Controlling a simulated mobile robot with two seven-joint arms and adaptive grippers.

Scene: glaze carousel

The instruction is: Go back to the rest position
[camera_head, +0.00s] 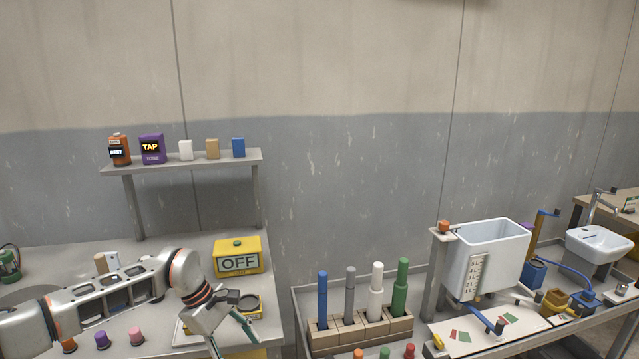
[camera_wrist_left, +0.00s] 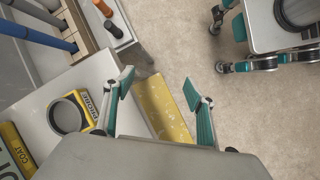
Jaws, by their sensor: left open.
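My left arm reaches in from the left over the near side of the left table in the head view. Its left gripper (camera_head: 231,338) points down at the table's near right corner. In the left wrist view the teal fingers of the left gripper (camera_wrist_left: 158,82) are spread apart with nothing between them. Below them are a yellow edge (camera_wrist_left: 160,105) and bare floor. A round dark ring with a yellow label (camera_wrist_left: 71,112) lies beside the left finger, apart from it. My right gripper is in neither view.
A yellow OFF box (camera_head: 238,262) stands behind the gripper. Several coloured knobs (camera_head: 102,340) are near the forearm. A shelf (camera_head: 190,162) with small blocks rises behind. To the right, a rack (camera_head: 360,330) holds upright coloured rods, and a white tank (camera_head: 490,250) stands beyond.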

